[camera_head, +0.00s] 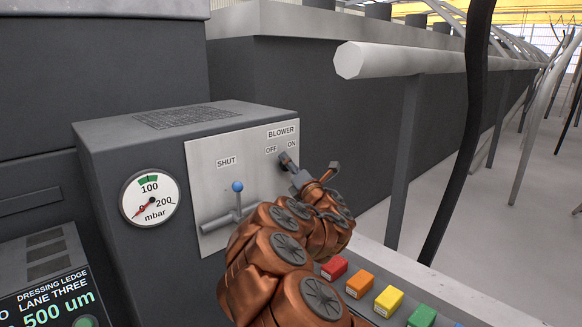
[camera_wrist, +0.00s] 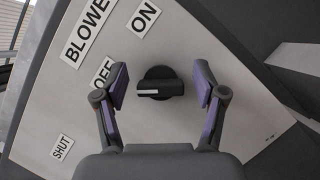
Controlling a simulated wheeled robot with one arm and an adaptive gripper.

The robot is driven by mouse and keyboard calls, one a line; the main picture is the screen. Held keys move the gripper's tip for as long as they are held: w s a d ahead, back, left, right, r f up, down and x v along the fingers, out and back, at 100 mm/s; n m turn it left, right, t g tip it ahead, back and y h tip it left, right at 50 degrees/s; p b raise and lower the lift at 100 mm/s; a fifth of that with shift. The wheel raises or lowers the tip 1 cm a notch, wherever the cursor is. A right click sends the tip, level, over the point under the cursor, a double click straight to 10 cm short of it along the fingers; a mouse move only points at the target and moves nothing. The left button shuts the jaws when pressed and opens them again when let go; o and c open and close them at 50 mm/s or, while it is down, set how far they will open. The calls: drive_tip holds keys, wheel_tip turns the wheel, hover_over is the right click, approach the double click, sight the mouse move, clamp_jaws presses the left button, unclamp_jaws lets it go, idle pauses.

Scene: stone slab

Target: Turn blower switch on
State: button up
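The blower switch (camera_wrist: 160,82) is a black rotary knob with a white pointer line on a pale panel (camera_wrist: 60,110). In the wrist view its pointer lies toward the left, nearer the OFF label (camera_wrist: 103,72) than the ON label (camera_wrist: 143,18). My gripper (camera_wrist: 160,86) is open, with one finger on each side of the knob and visible gaps between. In the head view my gripper (camera_head: 313,174) is at the panel's upper right, and the knob (camera_head: 286,159) is partly hidden by it.
A blue-tipped lever (camera_head: 238,188) under the SHUT label (camera_head: 226,162) sticks out left of my arm. A pressure gauge (camera_head: 149,198) is further left. Coloured blocks, including a red one (camera_head: 334,268), line the ledge below. A pale rail (camera_head: 400,60) and black cable (camera_head: 468,120) stand right.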

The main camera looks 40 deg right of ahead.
drive_tip(key=c, duration=1.1)
